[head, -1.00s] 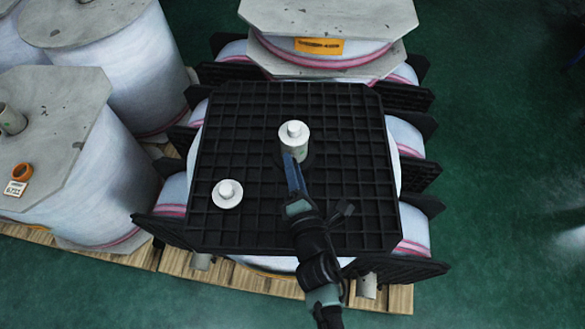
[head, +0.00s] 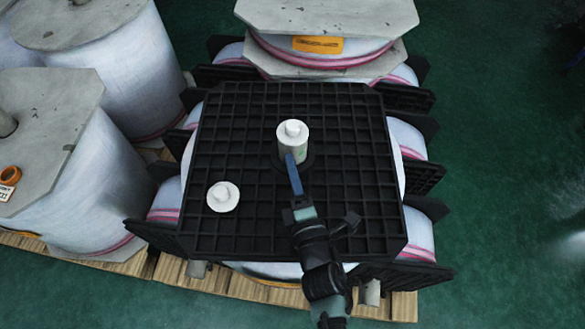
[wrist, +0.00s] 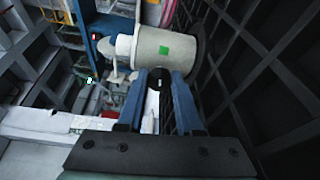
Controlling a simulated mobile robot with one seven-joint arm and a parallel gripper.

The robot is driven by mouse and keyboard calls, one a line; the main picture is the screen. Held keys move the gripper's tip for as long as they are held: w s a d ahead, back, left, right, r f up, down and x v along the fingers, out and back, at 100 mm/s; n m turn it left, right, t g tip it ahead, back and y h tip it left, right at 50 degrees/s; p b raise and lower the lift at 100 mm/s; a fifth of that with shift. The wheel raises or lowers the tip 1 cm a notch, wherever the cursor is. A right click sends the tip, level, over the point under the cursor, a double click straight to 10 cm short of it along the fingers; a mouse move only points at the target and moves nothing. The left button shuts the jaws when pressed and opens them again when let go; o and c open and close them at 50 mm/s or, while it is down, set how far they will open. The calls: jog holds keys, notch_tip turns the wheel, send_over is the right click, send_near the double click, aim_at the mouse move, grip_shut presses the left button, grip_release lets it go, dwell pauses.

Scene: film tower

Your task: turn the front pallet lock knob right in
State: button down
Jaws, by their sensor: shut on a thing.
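A white cylindrical knob (head: 291,146) stands upright near the middle of the black gridded pallet (head: 240,115). It has a narrower round top and a small green mark on its side. In the wrist view my gripper (wrist: 166,75) is closed to a narrow gap, with a dark piece between the tips. The exact grip on the knob is partly hidden.
A white flanged disc with a round top (head: 223,196) sits on the grid to the left. Wrapped reels with grey boards (head: 45,125) stand close on the left. A stacked reel (head: 330,45) stands behind. Green floor (head: 510,170) is clear on the right.

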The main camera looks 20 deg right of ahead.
jog(key=c, duration=0.6)
grip_release()
jog(key=v, duration=1.3)
